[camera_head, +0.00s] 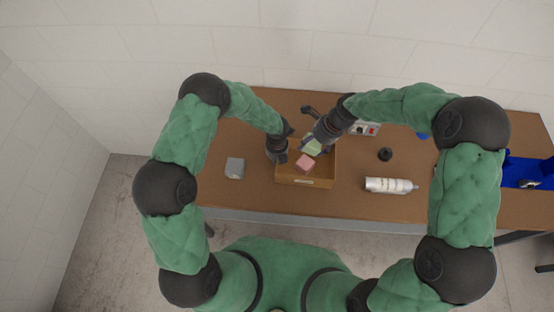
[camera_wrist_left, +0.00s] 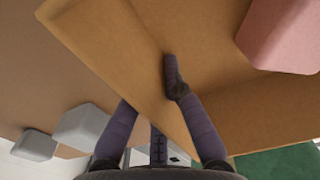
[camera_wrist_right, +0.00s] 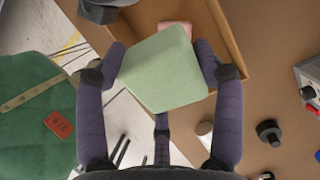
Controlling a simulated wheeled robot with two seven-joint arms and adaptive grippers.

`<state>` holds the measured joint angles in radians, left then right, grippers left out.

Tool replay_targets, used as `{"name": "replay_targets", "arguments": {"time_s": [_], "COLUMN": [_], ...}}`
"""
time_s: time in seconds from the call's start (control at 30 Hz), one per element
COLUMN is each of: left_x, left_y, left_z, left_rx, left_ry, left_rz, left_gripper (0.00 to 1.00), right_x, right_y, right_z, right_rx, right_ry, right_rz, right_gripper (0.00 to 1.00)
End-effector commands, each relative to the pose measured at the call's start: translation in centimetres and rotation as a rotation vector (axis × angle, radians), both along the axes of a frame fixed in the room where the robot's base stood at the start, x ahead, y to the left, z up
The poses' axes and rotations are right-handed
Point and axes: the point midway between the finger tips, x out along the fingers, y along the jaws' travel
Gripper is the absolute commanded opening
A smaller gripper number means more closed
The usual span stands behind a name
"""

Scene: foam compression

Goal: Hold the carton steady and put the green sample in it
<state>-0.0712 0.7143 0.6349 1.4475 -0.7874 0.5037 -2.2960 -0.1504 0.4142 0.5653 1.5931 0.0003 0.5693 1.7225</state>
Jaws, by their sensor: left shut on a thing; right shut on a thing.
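The open carton (camera_head: 318,183) stands on the table with a pink sample (camera_head: 305,162) inside it. The pink sample also shows in the left wrist view (camera_wrist_left: 284,36). My left gripper (camera_head: 279,157) is shut on the carton's left wall, one finger inside and one outside; the wall (camera_wrist_left: 130,60) runs between the fingers in the left wrist view. My right gripper (camera_head: 316,143) is shut on the green sample (camera_head: 312,147), above the carton. In the right wrist view the green block (camera_wrist_right: 163,70) sits between both fingers and hides part of the carton behind it.
A grey block (camera_head: 235,168) lies on the table left of the carton. To the right are a white bottle (camera_head: 391,185), a black knob-like part (camera_head: 385,154) and a blue bin (camera_head: 522,172). A small box with a red button (camera_head: 366,130) stands at the back.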

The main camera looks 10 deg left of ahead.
Motion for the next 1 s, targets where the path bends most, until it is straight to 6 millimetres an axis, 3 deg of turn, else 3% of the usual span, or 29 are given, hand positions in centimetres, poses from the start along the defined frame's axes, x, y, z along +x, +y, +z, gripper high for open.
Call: {"name": "replay_targets", "arguments": {"time_s": [1.0], "left_x": [0.0], "left_y": [0.0], "left_z": [0.0], "left_rx": [0.000], "left_ry": [0.000], "left_rz": [0.000], "left_gripper": [0.00], "right_x": [0.0], "right_y": [0.0], "right_z": [-6.1], "right_rx": [0.000], "right_ry": [-0.001], "right_rz": [-0.001], "right_gripper": [0.51]}}
